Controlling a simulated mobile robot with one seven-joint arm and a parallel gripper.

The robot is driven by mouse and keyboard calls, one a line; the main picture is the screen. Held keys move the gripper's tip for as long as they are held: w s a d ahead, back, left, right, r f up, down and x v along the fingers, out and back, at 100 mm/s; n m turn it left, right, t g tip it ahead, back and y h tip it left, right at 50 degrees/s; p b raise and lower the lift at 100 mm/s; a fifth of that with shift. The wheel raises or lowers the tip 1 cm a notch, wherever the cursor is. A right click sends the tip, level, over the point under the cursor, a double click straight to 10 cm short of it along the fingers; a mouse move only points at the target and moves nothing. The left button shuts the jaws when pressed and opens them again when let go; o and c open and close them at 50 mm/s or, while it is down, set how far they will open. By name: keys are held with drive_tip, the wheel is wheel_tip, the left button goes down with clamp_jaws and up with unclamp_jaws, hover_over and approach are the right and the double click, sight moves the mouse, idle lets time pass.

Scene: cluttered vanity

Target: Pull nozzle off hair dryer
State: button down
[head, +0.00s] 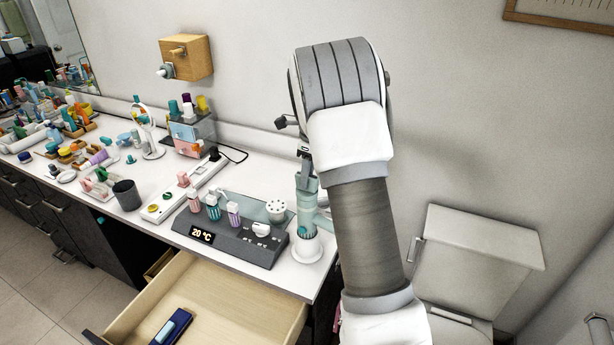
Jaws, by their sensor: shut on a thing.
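A teal and white hair dryer (305,222) stands upright near the right end of the white counter, with a round white part (306,249) at its foot. My gripper (305,178) comes down from above at its upper end. It is shut on the teal piece there, which looks like the nozzle (306,186). The fingertips are small in the picture and partly hidden, so the exact grip and any gap between nozzle and dryer cannot be made out. My forearm covers the space to the right.
A dark console (231,238) reading 20 °C, with small bottles on it, stands close on the left. An open drawer (205,300) juts out below. A toilet (478,240) is at the right. The left counter is cluttered; a wooden wall box (196,57) hangs above.

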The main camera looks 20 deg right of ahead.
drive_tip(key=shift+r, duration=0.15)
drive_tip(key=shift+r+p, duration=1)
drive_tip(key=shift+r, duration=0.1)
drive_tip(key=shift+r+p, duration=1.1)
drive_tip(key=shift+r, duration=0.2)
drive_tip(key=shift+r+p, duration=0.35)
drive_tip(key=shift+r, duration=0.85)
